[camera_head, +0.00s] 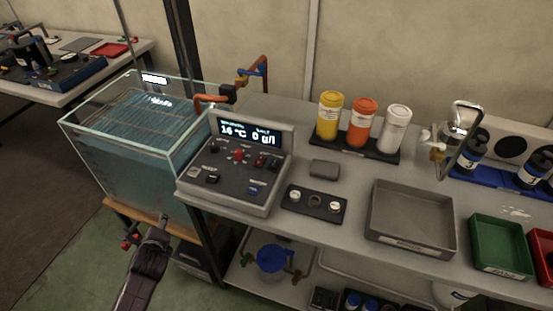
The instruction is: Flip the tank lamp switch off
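The grey control box (232,178) stands on the bench beside the glass tank (125,165). Its display (249,131) reads about 16 °C and 0 g/l. The sloped panel bears a red knob (239,155), small red-marked switches (261,160), dark switches at lower left (211,179) and a blue-marked switch (253,189). The labels are too small to read, so I cannot tell which is the lamp switch or its position. My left gripper (162,219) is low in front of the tank, left of and below the box, touching no switch; its opening is unclear.
Orange pipework (213,99) runs behind the box. Yellow, orange and white bottles (363,120) stand at the back. A small black panel with knobs (314,204), a grey tray (412,217) and a green tray (499,245) lie to the right.

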